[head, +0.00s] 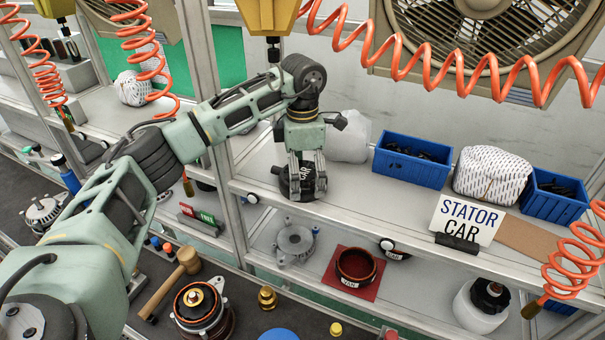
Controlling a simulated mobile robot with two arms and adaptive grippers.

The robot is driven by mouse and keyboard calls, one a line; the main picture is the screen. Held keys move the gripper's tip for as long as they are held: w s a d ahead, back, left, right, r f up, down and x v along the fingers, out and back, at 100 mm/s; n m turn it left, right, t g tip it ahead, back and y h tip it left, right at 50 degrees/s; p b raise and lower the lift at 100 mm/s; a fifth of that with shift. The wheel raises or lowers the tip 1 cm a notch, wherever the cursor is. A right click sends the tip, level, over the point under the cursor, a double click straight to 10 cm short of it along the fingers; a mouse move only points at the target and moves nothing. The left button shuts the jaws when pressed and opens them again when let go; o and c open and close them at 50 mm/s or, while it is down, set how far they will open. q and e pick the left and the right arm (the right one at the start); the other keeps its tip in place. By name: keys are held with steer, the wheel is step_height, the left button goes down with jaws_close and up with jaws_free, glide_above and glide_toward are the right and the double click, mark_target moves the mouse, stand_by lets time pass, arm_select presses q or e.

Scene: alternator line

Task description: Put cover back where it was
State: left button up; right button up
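My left gripper (308,190) points down over the upper shelf, its two fingers apart. A round black part with white lettering (283,184), possibly the cover, is at and between the fingers and partly hidden by them. I cannot tell whether the fingers grip it or only stand around it. A grey metal housing (294,244), which may also be a cover, lies on the lower shelf below. My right gripper is not in view.
The upper shelf (340,197) also holds blue bins (412,160), a wrapped bundle (492,174) and a "STATOR CAR" sign (466,219). A dark ring (356,267) lies on a red mat on the lower shelf. Orange coiled hoses (480,75) hang above. A mallet (170,283) lies on the bench.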

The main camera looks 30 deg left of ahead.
mark_target(303, 173)
arm_select(q)
steer(key=shift+r, duration=0.15)
step_height(303, 173, up, 7)
steer(key=b, duration=0.4)
steer(key=shift+r, duration=2.55)
